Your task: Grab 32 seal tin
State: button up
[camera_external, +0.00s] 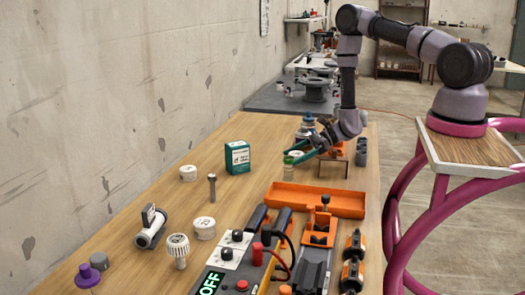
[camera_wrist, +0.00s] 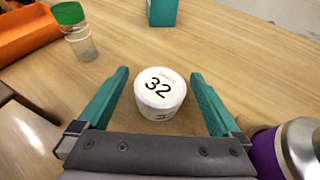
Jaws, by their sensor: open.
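The 32 seal tin (camera_wrist: 160,92) is a short white round tin with a black "32" on its lid. It stands upright on the wooden table. My gripper (camera_wrist: 160,74) is open, with one teal finger on each side of the tin and a visible gap to both. In the external view, my gripper (camera_external: 305,150) is low over the far part of the table, and a white tin (camera_external: 296,155) shows partly between its fingers. The fingers hide some of it there.
A green-capped clear jar (camera_wrist: 78,32) stands left of the tin, near the orange tray (camera_wrist: 22,36). A teal box (camera_wrist: 163,10) is beyond it. A purple and silver container (camera_wrist: 290,150) is close at lower right.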

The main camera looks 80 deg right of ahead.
jog(key=shift+w, duration=0.1)
jog(key=c, duration=1.4)
